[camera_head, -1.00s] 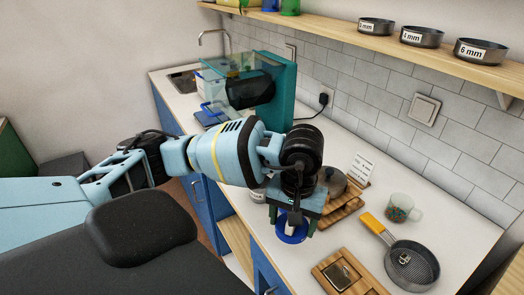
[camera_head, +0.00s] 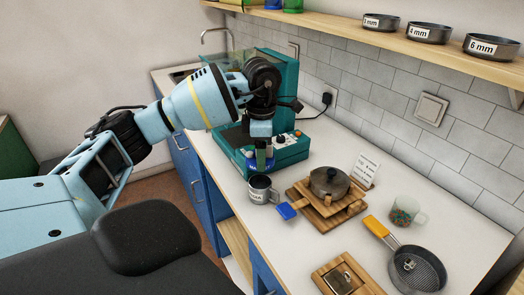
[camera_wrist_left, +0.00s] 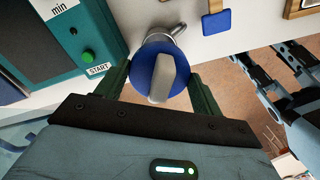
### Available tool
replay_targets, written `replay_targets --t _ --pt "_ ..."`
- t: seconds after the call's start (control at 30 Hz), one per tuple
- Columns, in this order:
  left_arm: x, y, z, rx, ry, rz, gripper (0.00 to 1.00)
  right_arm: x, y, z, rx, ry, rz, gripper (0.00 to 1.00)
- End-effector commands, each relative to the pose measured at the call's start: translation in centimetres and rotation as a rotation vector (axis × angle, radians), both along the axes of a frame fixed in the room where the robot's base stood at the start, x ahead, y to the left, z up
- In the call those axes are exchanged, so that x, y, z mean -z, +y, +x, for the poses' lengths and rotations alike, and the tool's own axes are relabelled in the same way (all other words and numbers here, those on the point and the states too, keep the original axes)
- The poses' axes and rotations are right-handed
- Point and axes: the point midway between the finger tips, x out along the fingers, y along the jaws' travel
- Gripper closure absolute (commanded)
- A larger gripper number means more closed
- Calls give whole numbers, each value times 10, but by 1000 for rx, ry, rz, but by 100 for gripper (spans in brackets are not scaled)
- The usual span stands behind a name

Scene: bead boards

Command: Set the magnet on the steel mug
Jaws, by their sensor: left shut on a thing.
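The steel mug (camera_head: 259,196), grey with dark lettering on its side, stands upright on the counter in front of the teal machine. My left gripper (camera_head: 260,166) is directly above the mug, fingers pointing down. I cannot tell whether disc and mug touch.
The teal machine (camera_head: 292,150) with a green START button (camera_wrist_left: 88,57) stands close behind. A blue square paddle (camera_head: 287,211) lies right of the mug.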

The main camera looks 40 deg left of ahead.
Motion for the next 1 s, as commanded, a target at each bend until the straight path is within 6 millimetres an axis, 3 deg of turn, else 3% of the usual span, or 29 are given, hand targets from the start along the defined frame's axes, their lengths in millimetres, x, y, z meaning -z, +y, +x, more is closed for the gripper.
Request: replay_targets --t 0.37,1.0 --pt "3 1 0 -12 -1 -1 61 3 -2 -2 -8 5 -5 64" --pt "47 1 0 -10 1 -1 61 28 1 -15 -3 47 0 64"
